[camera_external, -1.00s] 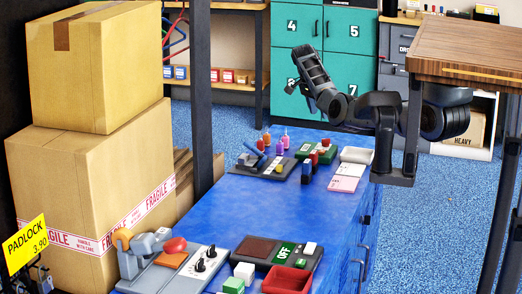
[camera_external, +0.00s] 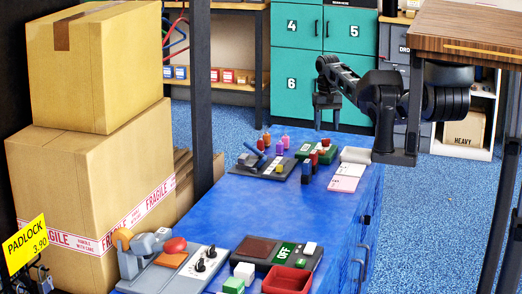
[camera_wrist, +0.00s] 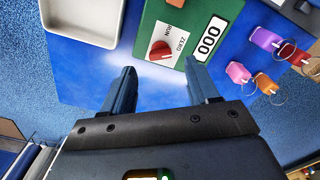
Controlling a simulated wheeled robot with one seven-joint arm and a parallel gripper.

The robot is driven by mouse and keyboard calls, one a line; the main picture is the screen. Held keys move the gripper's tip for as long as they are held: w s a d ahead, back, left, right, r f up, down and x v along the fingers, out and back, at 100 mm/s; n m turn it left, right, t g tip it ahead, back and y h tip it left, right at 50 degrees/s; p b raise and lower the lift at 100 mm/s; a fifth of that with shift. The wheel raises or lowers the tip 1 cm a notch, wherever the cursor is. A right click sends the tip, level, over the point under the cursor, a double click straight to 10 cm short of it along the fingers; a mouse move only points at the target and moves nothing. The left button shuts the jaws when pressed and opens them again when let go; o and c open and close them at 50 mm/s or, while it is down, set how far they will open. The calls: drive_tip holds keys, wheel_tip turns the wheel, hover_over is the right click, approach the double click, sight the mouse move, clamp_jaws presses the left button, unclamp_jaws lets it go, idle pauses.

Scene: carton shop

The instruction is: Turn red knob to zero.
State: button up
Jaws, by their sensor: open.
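The red knob (camera_wrist: 161,51) sits on a green panel (camera_wrist: 158,10) in the wrist view. "RUN" is printed above it and "ZERO" to its upper right. A white counter (camera_wrist: 208,38) reading 000 is beside it. A pale mark shows on the knob, but I cannot tell exactly where it points. My gripper (camera_wrist: 160,78) is open and empty, its fingers below the knob in this view and apart from it. In the external view my gripper (camera_external: 327,122) points down above the far end of the blue bench. The green panel (camera_external: 329,155) is below it there.
A white tray (camera_wrist: 60,38) lies left of the panel in the wrist view. Several coloured key tags with rings lie to the right, including a purple one (camera_wrist: 238,72). The blue bench (camera_external: 265,208) has clear room in its middle.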

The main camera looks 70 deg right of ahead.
sight(326, 142)
drive_tip(key=shift+f+b, duration=0.3)
drive_tip(key=shift+f, duration=1.95)
